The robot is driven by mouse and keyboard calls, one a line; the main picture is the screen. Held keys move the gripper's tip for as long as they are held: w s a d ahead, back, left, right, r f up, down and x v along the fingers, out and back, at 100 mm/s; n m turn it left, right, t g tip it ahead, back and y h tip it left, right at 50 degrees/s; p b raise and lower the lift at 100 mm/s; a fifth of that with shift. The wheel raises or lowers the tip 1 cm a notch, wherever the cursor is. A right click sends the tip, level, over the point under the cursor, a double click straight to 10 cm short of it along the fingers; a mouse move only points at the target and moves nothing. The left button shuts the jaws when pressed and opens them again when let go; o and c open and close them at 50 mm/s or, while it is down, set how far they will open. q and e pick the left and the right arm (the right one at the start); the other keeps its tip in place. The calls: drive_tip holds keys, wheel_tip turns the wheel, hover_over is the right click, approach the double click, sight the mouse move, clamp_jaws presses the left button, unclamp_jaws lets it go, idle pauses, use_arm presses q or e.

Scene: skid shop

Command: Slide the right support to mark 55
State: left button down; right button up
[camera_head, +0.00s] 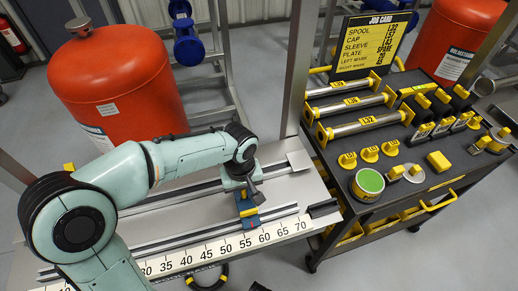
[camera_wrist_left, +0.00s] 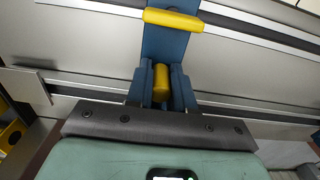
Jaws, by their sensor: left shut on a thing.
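The right support (camera_head: 250,217) is a blue block with yellow parts, sitting across the bench rails. In the left wrist view its blue body (camera_wrist_left: 165,45) shows with a yellow bar (camera_wrist_left: 173,20) on top. My left gripper (camera_head: 243,190) is lowered onto it from above. In the wrist view the gripper (camera_wrist_left: 161,88) is shut on the support's short yellow knob (camera_wrist_left: 161,76). The number scale (camera_head: 205,253) runs along the bench's front edge. The support stands roughly level with marks 55 to 60; the exact reading cannot be told. My right gripper is not in view.
The rails (camera_head: 180,240) run along the bench to a dark end block (camera_head: 322,208) at the right. A black cart (camera_head: 400,200) with rollers, yellow knobs and a job card (camera_head: 372,42) stands right of the bench. Orange drums (camera_head: 110,85) stand behind.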

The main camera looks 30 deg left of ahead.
use_arm(q)
drive_tip(key=shift+s+a, duration=1.05)
drive_tip(key=shift+s, duration=0.15)
drive_tip(key=c, duration=1)
unclamp_jaws()
drive_tip(key=shift+r, duration=0.1)
wheel_tip(320, 180, up, 3)
drive_tip(key=p, duration=0.2)
drive_tip(key=shift+d+p, duration=0.1)
drive_tip(key=shift+p, duration=0.25)
drive_tip(key=shift+r+p, duration=1.75)
drive_tip(key=shift+r, duration=0.15)
